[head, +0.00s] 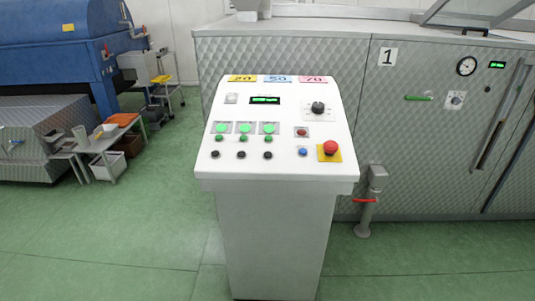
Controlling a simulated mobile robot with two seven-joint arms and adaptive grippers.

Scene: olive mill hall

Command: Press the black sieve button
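A white control console (277,235) stands upright in the middle of the head view, with a sloped panel on top. Its lowest row holds a left black button (215,155), a middle black button (241,155) and a right black button (268,155). I cannot read which one is marked for the sieve. Above them are small green buttons (245,139) and round lit green lamps (245,128). To the right are a blue button (303,152), a red button (302,132) and a red mushroom stop (330,148) on a yellow plate. Neither gripper shows.
A quilted metal machine (300,60) marked 1 stands close behind the console. A pipe with a red-handled valve (364,201) stands at its right. A low table (100,142) with containers and a blue machine (60,40) are at the left. Green floor in front is clear.

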